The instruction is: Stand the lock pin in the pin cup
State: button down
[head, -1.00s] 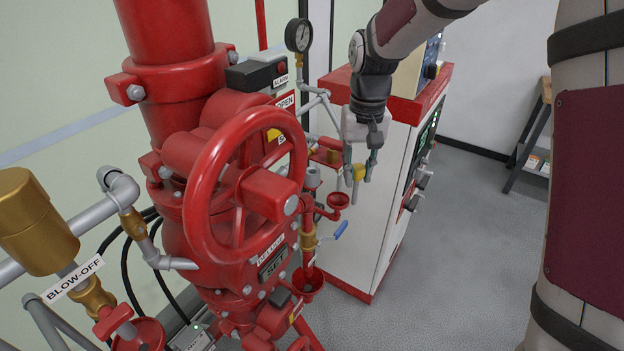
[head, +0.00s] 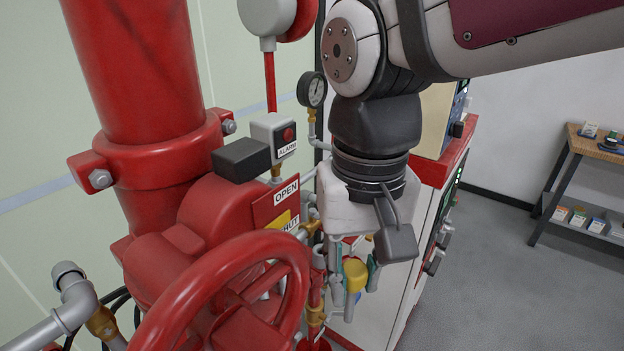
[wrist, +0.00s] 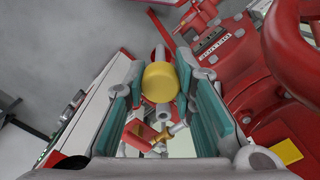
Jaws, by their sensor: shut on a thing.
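The lock pin, with a round yellow head (head: 355,275) and a grey shaft pointing down, is held in my gripper (head: 354,284). It hangs roughly upright in the head view. In the wrist view the yellow head (wrist: 160,82) sits between the teal finger pads of my gripper (wrist: 162,72), and the grey shaft shows beyond it. I cannot make out the pin cup for sure; my gripper and the handwheel cover much of that area. A red rim (head: 314,344) shows at the bottom edge, below and left of the pin.
A large red handwheel (head: 290,310) stands close on the left, before the red valve body. The gauge (head: 312,90) and alarm box (head: 275,135) are behind. A white-and-red cabinet (head: 400,285) stands just right of my gripper. Open floor lies further right.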

jog(key=w+a+f+p, duration=0.1)
jog(key=w+f, duration=0.1)
jog(key=w, duration=0.5)
jog(key=w+a+f, duration=0.1)
jog(key=w+f, duration=0.2)
jog(key=w, duration=0.5)
jog(key=shift+w+a+p, duration=0.2)
jog(key=shift+a+p, duration=0.15)
jog(key=shift+p, duration=0.05)
jog(key=shift+f, duration=0.15)
jog(key=c, duration=1.3)
grip_release()
jog(key=shift+c, duration=0.2)
